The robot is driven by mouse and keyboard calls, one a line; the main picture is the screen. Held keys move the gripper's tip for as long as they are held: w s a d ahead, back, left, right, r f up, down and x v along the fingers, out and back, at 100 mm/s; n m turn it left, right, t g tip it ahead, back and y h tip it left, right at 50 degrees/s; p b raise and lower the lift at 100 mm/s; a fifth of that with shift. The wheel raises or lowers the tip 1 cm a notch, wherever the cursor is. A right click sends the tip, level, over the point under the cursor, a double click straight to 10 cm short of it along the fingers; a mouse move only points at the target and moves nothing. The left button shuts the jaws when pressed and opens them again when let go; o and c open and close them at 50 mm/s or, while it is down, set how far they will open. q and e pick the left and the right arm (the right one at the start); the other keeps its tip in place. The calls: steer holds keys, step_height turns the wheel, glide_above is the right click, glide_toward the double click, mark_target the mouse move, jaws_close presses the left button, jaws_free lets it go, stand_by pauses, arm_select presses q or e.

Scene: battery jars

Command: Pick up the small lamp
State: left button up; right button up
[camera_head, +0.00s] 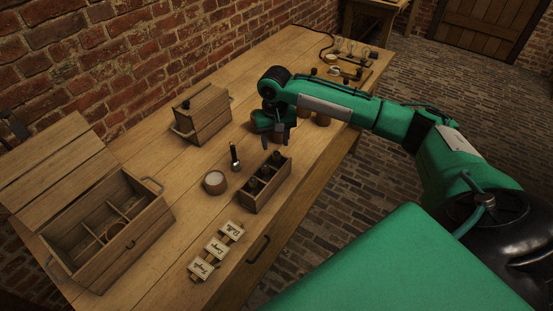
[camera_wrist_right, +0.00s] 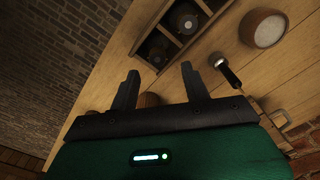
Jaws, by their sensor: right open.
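A small dark lamp (camera_head: 235,158) with a bright end is on the table, between the round pale-topped jar and the wooden box with a knob. It also shows in the right wrist view (camera_wrist_right: 226,70), to the right of the fingers, with its white end towards the jars. My right gripper (camera_head: 279,140) points down over the table, behind the slotted jar holder and to the right of the lamp, apart from it. In the wrist view its two fingers (camera_wrist_right: 160,73) are spread with nothing held between them. My left gripper is not in view.
A slotted wooden holder with dark jars (camera_head: 264,184) stands near the front edge. A pale-topped round jar (camera_head: 215,182) is beside it. A knobbed box (camera_head: 203,116), an open compartment box (camera_head: 107,235) and label cards (camera_head: 216,249) stand around. Small items are at the far end.

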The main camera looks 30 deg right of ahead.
mark_target(276, 153)
steer(key=shift+s+d+f+p, duration=0.1)
steer(key=shift+f+p, duration=0.3)
steer(key=shift+f, duration=1.15)
steer(key=shift+d+f+p, duration=0.1)
steer(key=shift+f+p, duration=0.25)
steer(key=shift+f, duration=1.15)
steer(key=c, duration=0.9)
